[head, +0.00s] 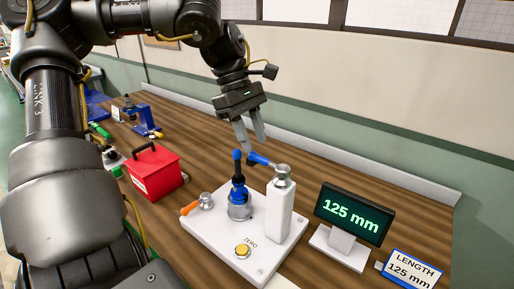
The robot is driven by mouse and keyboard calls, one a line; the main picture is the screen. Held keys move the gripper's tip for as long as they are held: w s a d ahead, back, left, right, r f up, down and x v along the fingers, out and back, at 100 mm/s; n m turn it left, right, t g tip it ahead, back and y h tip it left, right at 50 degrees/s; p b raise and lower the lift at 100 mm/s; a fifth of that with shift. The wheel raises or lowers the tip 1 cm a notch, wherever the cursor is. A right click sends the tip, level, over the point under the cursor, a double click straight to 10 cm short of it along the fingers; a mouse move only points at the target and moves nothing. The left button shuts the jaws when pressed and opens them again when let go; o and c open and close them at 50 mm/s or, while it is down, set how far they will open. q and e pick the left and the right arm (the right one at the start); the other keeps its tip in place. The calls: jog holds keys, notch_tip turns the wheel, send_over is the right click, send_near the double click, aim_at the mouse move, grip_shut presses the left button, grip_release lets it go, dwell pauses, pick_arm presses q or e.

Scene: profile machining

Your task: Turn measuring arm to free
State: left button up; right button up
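A white measuring fixture base (206,250) stands on the wooden bench. A white post (281,212) rises at its right side. A metal pivot on top of the post carries a short arm with a blue end (260,160), pointing left and back; I take this as the measuring arm, though no label confirms it. My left gripper (257,147) is above and just behind the blue end, pointing down. Its grey fingers are apart, with nothing visibly held between them. Whether a finger touches the blue end cannot be told. My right gripper is out of view.
The fixture also has an upright blue-and-black spindle (238,170), an orange lever (189,208) and a yellow ZERO button (242,250). A display (352,213) reads 125 mm, beside a LENGTH card (411,269). A red box (155,175) stands left. The bench behind the fixture is clear.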

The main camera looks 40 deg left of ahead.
aim_at(259, 156)
pick_arm(q)
jog(key=shift+x, duration=1.6)
grip_shut()
